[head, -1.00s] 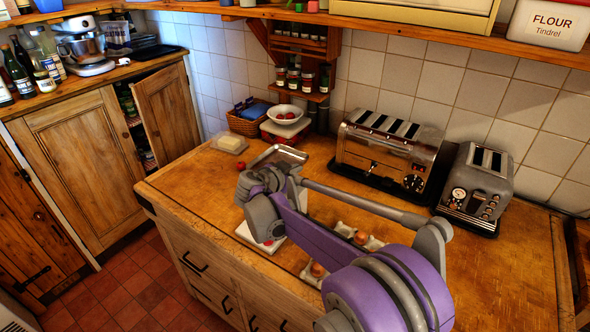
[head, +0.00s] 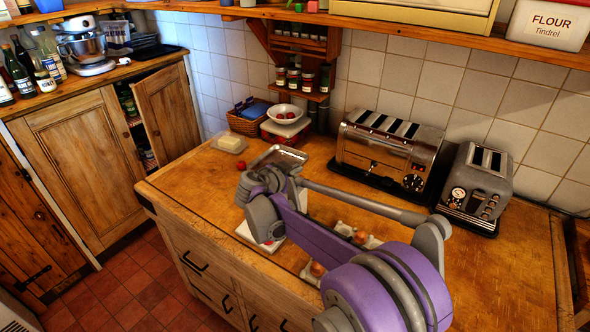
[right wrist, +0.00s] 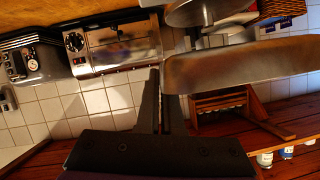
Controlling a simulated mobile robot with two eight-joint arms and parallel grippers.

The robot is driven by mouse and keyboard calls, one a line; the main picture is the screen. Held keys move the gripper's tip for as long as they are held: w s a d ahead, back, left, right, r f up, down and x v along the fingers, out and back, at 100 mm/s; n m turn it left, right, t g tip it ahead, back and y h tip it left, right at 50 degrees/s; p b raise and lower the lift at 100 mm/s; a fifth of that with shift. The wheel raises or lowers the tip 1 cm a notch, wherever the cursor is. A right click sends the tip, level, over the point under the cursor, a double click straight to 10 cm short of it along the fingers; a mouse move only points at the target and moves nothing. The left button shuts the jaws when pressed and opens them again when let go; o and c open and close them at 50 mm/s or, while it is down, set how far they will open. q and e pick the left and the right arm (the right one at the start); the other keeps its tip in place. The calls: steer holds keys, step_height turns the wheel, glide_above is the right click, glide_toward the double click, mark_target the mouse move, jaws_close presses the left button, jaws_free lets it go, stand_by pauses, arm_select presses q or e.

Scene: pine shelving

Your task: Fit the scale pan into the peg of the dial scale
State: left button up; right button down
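The scale pan (head: 283,153) is a shallow silver metal tray; in the head view it shows just beyond my right wrist, above the counter. In the right wrist view the pan (right wrist: 240,68) is large and close, its end at the fingertips of my right gripper (right wrist: 160,82). The fingers are close together and appear shut on the pan's edge. In the head view my wrist hides the fingers. I cannot clearly make out the dial scale or its peg; a white object (head: 247,235) is partly hidden below my gripper. My left gripper is not in view.
Two toasters (head: 385,155) (head: 478,185) stand against the tiled wall at the right. A red box with a white bowl (head: 285,114), a wicker basket (head: 244,124) and a butter dish (head: 229,144) are at the back. Egg holders (head: 312,270) lie under my arm.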

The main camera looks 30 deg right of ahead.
steer(key=shift+f+b, duration=0.4)
steer(key=shift+f, duration=0.9)
steer(key=c, duration=1)
jaws_free()
steer(key=v, duration=1.1)
steer(key=shift+w, duration=0.1)
steer(key=s+a+f+n+y, duration=0.4)
steer(key=s+f+n, duration=0.1)
steer(key=s, duration=0.3)
steer(key=s+a+f+n+y, duration=0.4)
steer(key=s+a+f+n, duration=0.1)
steer(key=s, duration=0.3)
steer(key=s+a+f+n+y, duration=0.3)
steer(key=s+a+f+n, duration=0.1)
steer(key=s, duration=0.5)
steer(key=shift+a+f+n+g+y, duration=0.4)
steer(key=shift+f+n, duration=0.05)
steer(key=shift+n, duration=0.25)
